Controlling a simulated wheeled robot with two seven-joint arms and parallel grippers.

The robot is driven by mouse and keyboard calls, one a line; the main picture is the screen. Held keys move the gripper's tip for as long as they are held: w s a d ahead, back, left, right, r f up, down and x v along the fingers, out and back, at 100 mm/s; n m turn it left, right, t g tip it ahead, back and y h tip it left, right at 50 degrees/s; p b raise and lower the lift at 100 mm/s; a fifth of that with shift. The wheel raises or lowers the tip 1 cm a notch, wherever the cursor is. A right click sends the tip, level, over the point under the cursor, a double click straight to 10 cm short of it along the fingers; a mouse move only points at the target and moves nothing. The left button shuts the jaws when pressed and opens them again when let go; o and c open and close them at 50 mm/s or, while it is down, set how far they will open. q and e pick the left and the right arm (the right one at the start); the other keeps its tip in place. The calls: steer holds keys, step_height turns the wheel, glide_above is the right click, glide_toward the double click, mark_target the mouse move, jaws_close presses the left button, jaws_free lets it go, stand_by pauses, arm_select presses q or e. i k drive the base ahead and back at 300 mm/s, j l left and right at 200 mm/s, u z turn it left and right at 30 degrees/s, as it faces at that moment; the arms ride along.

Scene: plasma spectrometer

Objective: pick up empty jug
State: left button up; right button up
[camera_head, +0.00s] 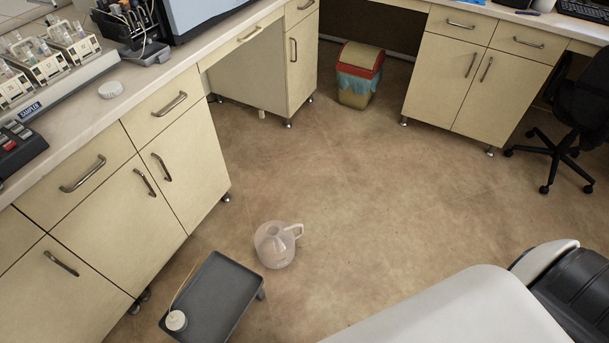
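The jug (272,248) is a whitish, translucent vessel with a handle on its right side. It stands on the brown floor in the lower middle of the head view, just right of a low grey stand. Nothing is holding it. I cannot tell from this view whether it is empty. Neither of my grippers shows in the view. Only white and dark parts of my own body show at the lower right.
The low grey stand (222,291) carries a small white-capped bottle (176,320). Beige cabinets (120,225) line the left, with instruments on the counter. A red-lided bin (360,60) and a black chair (575,120) stand farther back. The floor right of the jug is clear.

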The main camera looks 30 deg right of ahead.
mark_target(274, 241)
steer(key=z, duration=0.5)
steer(key=u, duration=0.3)
steer(key=i+l+u, duration=0.15)
steer(key=l+u, duration=0.2)
steer(key=i+l+u, duration=0.1)
steer(key=l+u, duration=0.3)
steer(key=i+l+u, duration=0.1)
steer(key=l+u, duration=0.25)
steer(key=j, duration=0.1)
